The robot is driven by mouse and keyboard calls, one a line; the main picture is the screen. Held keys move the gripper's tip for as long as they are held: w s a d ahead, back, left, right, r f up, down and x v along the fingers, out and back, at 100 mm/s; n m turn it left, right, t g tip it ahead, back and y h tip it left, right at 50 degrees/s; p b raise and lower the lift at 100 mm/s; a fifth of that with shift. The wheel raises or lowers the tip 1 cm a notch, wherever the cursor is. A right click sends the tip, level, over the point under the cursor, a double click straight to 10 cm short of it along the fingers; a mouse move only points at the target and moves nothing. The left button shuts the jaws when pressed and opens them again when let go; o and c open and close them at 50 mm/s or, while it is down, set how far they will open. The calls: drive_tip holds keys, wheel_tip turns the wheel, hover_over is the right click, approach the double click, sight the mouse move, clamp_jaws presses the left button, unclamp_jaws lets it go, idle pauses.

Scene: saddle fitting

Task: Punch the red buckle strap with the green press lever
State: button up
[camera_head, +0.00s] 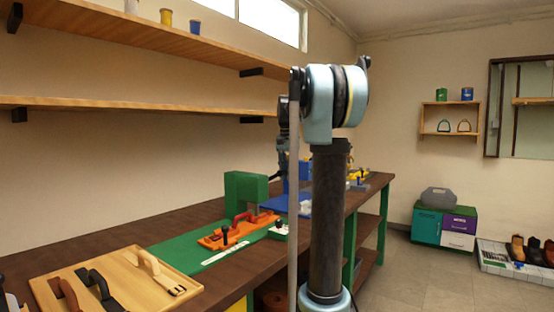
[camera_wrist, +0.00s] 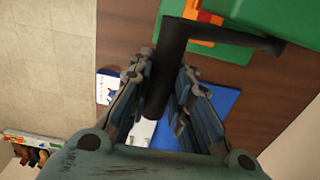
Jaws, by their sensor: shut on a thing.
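The green press (camera_head: 246,190) stands on the workbench in the head view, and its green body also fills the top right of the wrist view (camera_wrist: 285,15). A dark bar, the press lever (camera_wrist: 225,33), runs from the press side and bends down between my fingers. My gripper (camera_wrist: 164,70) is shut on its thick dark grip, one finger on each side. In the head view my arm mostly hides the gripper and lever. A red strap-like piece (camera_head: 240,218) lies on an orange board (camera_head: 210,241) in front of the press. Its details are too small to tell.
A wooden tray (camera_head: 135,262) with several handled tools lies at the near left of the bench. A green mat (camera_head: 180,247) lies under the orange board. A blue sheet (camera_wrist: 222,100) is beside the lever. Open floor (camera_head: 430,280) is to the right.

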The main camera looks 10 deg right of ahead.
drive_tip(key=shift+s+d+f, duration=0.2)
drive_tip(key=shift+f, duration=0.35)
drive_tip(key=shift+s+d+f, duration=0.2)
drive_tip(key=shift+f, duration=0.4)
drive_tip(key=shift+s+d+f, duration=0.2)
drive_tip(key=shift+f, duration=0.35)
drive_tip(key=shift+s+d+f, duration=0.15)
drive_tip(key=shift+f, duration=0.45)
drive_tip(key=shift+s+d+f, duration=0.1)
drive_tip(key=shift+f, duration=0.5)
drive_tip(key=shift+c, duration=0.2)
drive_tip(key=shift+s+d+f, duration=0.1)
drive_tip(key=shift+f, duration=2.1)
drive_tip(key=shift+r, duration=0.1)
drive_tip(key=shift+r, duration=1.6)
